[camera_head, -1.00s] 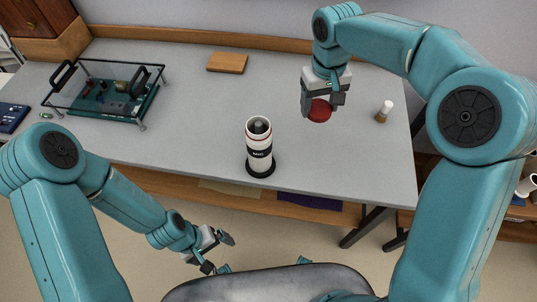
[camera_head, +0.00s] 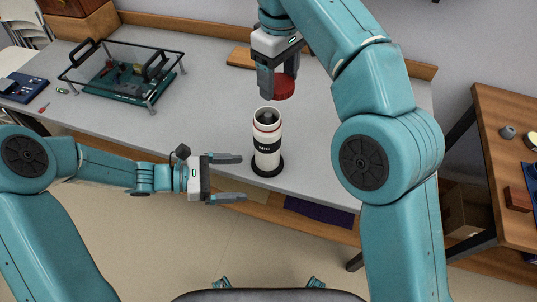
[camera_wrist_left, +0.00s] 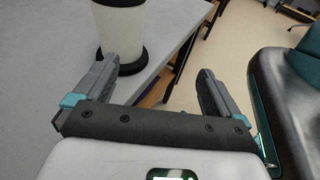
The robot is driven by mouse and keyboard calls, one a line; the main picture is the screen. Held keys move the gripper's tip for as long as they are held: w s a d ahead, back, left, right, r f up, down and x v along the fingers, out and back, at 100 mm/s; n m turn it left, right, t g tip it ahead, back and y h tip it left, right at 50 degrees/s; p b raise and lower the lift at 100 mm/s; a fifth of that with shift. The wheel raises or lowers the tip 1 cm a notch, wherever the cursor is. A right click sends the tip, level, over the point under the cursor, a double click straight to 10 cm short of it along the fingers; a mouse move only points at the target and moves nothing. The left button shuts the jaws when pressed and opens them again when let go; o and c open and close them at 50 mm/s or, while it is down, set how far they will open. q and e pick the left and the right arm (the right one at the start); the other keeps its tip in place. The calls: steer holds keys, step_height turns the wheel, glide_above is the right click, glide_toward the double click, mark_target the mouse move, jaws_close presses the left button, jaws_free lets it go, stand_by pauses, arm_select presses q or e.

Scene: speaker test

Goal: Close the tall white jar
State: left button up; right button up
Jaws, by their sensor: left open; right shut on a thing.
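The tall white jar (camera_head: 267,140) stands upright on the table, with a black band, a black base and a dark open top. My right gripper (camera_head: 275,92) is shut on a round red lid (camera_head: 284,86) and holds it above and slightly beyond the jar, apart from it. My left gripper (camera_head: 240,177) is open and empty, its fingers pointing at the jar from the left at the table's front edge. In the left wrist view, the jar's lower part (camera_wrist_left: 122,30) shows ahead of the open left fingers (camera_wrist_left: 155,85), and its top is cut off.
The grey table (camera_head: 200,130) is clear around the jar. A framed case with green boards (camera_head: 120,85) stands at the back left, and a blue box (camera_head: 22,87) beside it. A wooden block (camera_head: 239,57) lies at the back. A wooden side table (camera_head: 500,150) is at right.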

mark_target(273, 137)
steer(key=shift+s+a+r+n+b, duration=0.15)
steer(key=shift+s+a+r+n, duration=0.1)
steer(key=shift+s+a+n, duration=0.25)
steer(key=shift+s+a+r+n+b, duration=0.2)
steer(key=shift+s+a, duration=0.1)
steer(key=shift+a, duration=0.4)
arm_select(q)
steer(key=w+a+r+n+t+h, duration=0.1)
steer(key=w+r+n+t+h, duration=0.1)
steer(key=w+r+t, duration=0.1)
step_height(273, 137, up, 3)
steer(key=shift+w+a+f, duration=0.15)
steer(key=shift+w+a, duration=0.25)
steer(key=shift+w, duration=0.3)
steer(key=x, duration=1.2)
steer(key=shift+s+d, duration=0.1)
arm_select(e)
steer(key=shift+d, duration=0.1)
arm_select(q)
steer(key=c, duration=1.5)
arm_select(e)
steer(key=shift+f, duration=2.5)
